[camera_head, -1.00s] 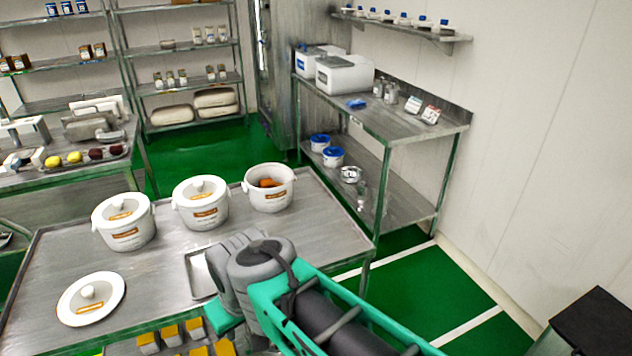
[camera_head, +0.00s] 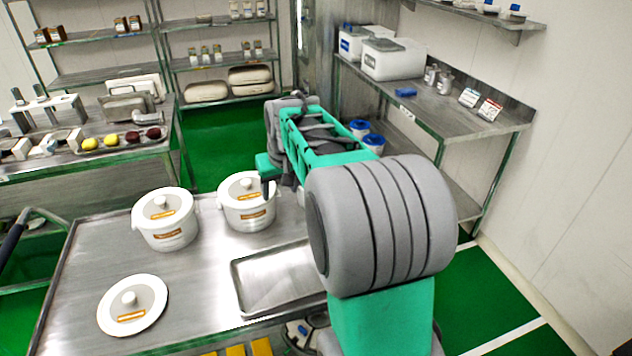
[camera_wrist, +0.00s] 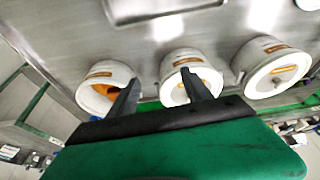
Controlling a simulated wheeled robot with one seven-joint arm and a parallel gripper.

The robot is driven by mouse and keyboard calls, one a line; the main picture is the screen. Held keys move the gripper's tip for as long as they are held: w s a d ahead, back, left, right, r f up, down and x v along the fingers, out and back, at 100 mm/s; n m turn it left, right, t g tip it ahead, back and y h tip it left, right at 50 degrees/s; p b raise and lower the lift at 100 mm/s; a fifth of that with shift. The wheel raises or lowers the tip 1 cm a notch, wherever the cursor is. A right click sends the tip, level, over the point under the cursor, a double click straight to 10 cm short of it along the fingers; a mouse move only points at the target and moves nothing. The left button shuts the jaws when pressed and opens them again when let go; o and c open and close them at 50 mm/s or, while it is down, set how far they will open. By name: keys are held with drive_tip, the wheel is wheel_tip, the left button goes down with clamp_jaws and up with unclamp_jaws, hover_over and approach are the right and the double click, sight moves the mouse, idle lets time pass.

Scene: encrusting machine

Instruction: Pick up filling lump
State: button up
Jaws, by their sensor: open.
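Orange filling (camera_wrist: 103,89) shows inside the open white pot (camera_wrist: 93,104) at the left of the wrist view; I cannot tell separate lumps apart. My arm hides that pot in the head view. My gripper (camera_wrist: 160,79) is open and empty. Its two dark fingers are spread, one overlapping the open pot's edge and the other in front of the middle lidded pot (camera_wrist: 190,72). In the head view my gripper (camera_head: 268,186) is above the lidded pot (camera_head: 247,212) at the back of the steel table.
Another lidded white pot (camera_head: 166,235) stands to the left. A loose lid (camera_head: 132,305) and an empty steel tray (camera_head: 238,293) lie on the steel table (camera_head: 200,283). A side bench (camera_head: 470,125) with white boxes (camera_head: 393,60) is at the right.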

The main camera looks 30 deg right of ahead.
drive_tip(key=w+d+f+m, duration=0.1)
drive_tip(key=w+d+f, duration=0.3)
drive_tip(key=d, duration=0.5)
drive_tip(key=w+d+f, duration=0.2)
drive_tip(key=w+d, duration=0.3)
drive_tip(key=d, duration=0.4)
drive_tip(key=shift+h, duration=0.3)
drive_tip(key=p+x, duration=0.1)
drive_tip(key=x, duration=0.3)
drive_tip(key=p+x, duration=0.1)
drive_tip(key=x, duration=0.3)
drive_tip(key=shift+w+d+p, duration=0.2)
drive_tip(key=shift+w+p, duration=0.1)
drive_tip(key=shift+p, duration=0.1)
drive_tip(key=shift+c, duration=0.5)
drive_tip(key=c, duration=1)
drive_tip(key=shift+c, duration=0.5)
drive_tip(key=shift+r, duration=0.2)
